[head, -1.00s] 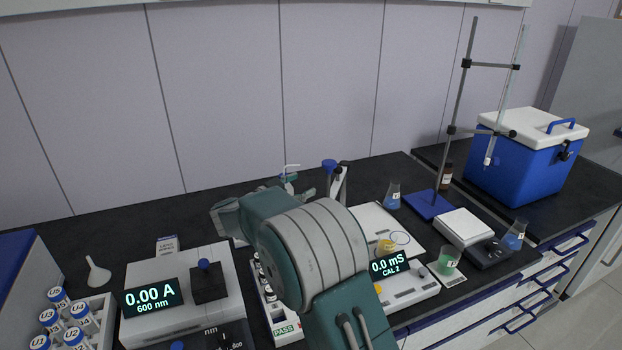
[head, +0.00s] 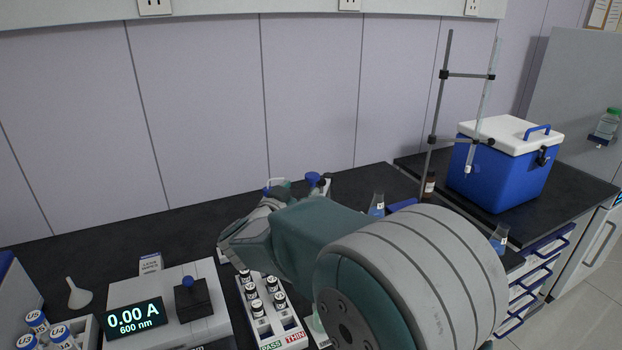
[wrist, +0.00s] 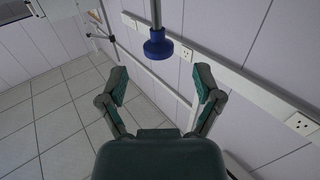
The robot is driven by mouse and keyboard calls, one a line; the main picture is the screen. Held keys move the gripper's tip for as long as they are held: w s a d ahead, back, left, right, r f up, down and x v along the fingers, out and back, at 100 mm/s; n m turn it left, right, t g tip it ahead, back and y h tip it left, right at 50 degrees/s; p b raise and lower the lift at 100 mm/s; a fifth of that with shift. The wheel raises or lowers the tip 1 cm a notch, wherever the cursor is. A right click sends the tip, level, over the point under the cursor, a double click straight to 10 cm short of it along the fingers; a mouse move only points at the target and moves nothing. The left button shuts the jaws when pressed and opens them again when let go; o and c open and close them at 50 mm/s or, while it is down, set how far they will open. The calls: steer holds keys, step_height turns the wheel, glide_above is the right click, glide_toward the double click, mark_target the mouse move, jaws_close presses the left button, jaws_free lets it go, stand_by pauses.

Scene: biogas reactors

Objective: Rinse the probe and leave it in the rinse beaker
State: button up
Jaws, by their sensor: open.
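In the wrist view my gripper (wrist: 161,83) is open and empty, its two fingers spread apart. A blue-ended grey rod (wrist: 158,46), which may be the probe, shows beyond the fingertips, roughly centred between them and apart from both. In the head view a blue knob (head: 313,178) shows just beyond my gripper (head: 272,188), which is partly hidden by my arm; I cannot tell whether it is the same thing. I cannot make out the rinse beaker; my arm covers much of the middle of the bench.
A photometer (head: 165,308) and a vial rack (head: 270,315) stand left of my arm. A blue flask (head: 377,207) stands behind it and another (head: 499,240) to its right. A clamp stand (head: 437,110) and a blue cooler (head: 505,170) stand at the right.

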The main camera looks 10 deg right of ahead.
mark_target(308, 181)
steer(key=x, duration=0.5)
steer(key=shift+w+d, duration=0.2)
jaws_close()
step_height(308, 181, down, 8)
steer(key=shift+f, duration=0.15)
